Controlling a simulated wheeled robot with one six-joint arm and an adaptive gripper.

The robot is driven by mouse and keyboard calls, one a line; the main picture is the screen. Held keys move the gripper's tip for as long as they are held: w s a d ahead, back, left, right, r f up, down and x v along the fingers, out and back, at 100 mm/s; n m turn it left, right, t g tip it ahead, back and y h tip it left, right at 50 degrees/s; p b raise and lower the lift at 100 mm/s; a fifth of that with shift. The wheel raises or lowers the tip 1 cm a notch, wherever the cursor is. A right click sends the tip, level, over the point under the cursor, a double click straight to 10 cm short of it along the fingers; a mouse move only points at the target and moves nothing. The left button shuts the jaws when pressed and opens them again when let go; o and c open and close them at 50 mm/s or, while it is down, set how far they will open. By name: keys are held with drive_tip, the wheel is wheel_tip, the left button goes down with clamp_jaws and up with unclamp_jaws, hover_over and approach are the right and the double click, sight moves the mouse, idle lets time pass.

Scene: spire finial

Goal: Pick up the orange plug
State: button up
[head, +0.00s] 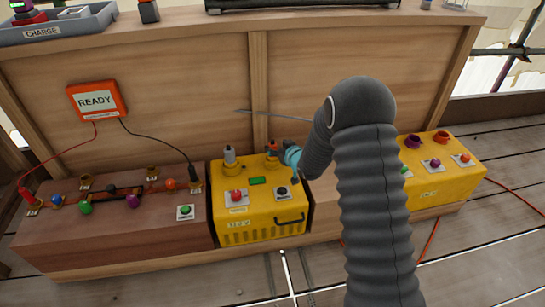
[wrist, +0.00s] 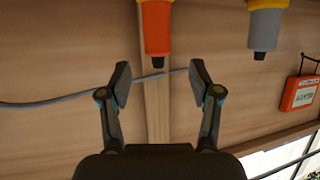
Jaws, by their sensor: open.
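The orange plug (head: 271,147) stands upright on the back right of the yellow box (head: 262,226) in the head view, partly hidden by my gripper (head: 287,155). In the wrist view, which looks upside down, the orange plug (wrist: 157,28) shows at the top centre, with a dark tip. The plug lines up with the gap, beyond the fingertips.
A grey plug (head: 230,156) stands left of the orange one and also shows in the wrist view (wrist: 266,30). A red button, a dark button and a handle are on the yellow box. A wooden panel (head: 180,90) rises behind, with a thin grey cable (head: 270,114) before it.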

sight(274, 144)
drive_tip(key=shift+x, duration=2.65)
drive_tip(key=shift+d+f, duration=0.1)
clamp_jaws()
